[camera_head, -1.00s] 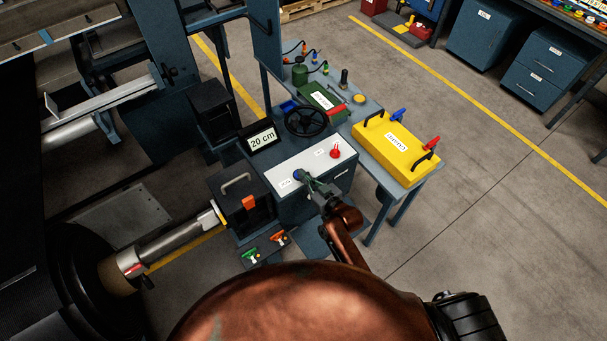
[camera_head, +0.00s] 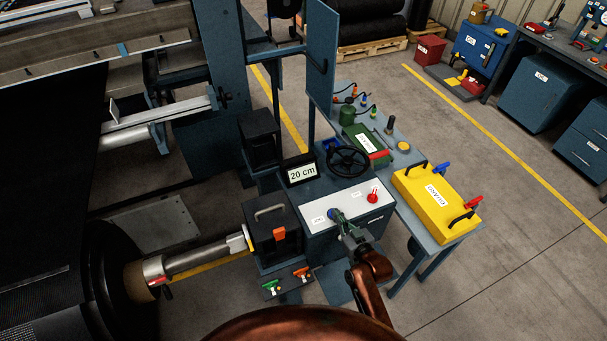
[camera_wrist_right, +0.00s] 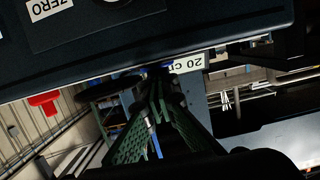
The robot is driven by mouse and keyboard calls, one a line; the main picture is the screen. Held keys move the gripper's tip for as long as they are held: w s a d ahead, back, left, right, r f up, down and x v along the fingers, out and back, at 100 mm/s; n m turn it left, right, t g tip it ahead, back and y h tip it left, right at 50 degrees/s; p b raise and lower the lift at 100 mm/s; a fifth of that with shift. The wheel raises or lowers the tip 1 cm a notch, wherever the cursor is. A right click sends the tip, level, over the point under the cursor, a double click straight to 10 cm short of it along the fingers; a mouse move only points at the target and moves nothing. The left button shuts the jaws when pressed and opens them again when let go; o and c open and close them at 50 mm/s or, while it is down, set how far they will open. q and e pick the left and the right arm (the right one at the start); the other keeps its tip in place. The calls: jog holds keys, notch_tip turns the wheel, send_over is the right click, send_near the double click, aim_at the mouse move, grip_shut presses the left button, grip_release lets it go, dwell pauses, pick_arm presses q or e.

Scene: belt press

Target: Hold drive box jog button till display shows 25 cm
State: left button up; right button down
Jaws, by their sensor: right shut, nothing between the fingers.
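The drive box (camera_head: 345,222) is a dark blue cabinet with a pale top panel (camera_head: 350,203). A blue button (camera_head: 331,213) sits at the panel's left and a red knob (camera_head: 373,197) at its right. The display (camera_head: 302,172) behind the panel reads 20 cm; it also shows, partly covered, in the right wrist view (camera_wrist_right: 190,64). My right gripper (camera_head: 337,217) is shut and empty, its fingertips at the blue button. In the right wrist view its green fingers (camera_wrist_right: 158,80) meet near the button, mostly hidden there; I cannot tell whether it is pressed. My left gripper is out of view.
A black handwheel (camera_head: 348,161) stands behind the panel. A yellow case (camera_head: 437,203) lies on the side table at the right. A black box with a handle (camera_head: 272,228) and a metal shaft (camera_head: 195,259) are at the left. Open floor lies to the right.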

jog(key=shift+s+f, duration=0.25)
jog(key=shift+f, duration=0.45)
notch_tip(320, 180, up, 6)
jog(key=p, duration=0.5)
jog(key=shift+w, duration=0.15)
jog(key=shift+s+d+f+b, duration=0.15)
jog(key=shift+s+d+b, duration=0.1)
jog(key=shift+s, duration=0.25)
jog(key=shift+s+d+f+b, duration=0.15)
jog(key=shift+s+d+b, duration=0.1)
jog(key=shift+s, duration=0.25)
jog(key=v, duration=0.7)
jog(key=shift+s+r, duration=0.25)
jog(key=shift+r, duration=0.15)
jog(key=shift+f, duration=0.1)
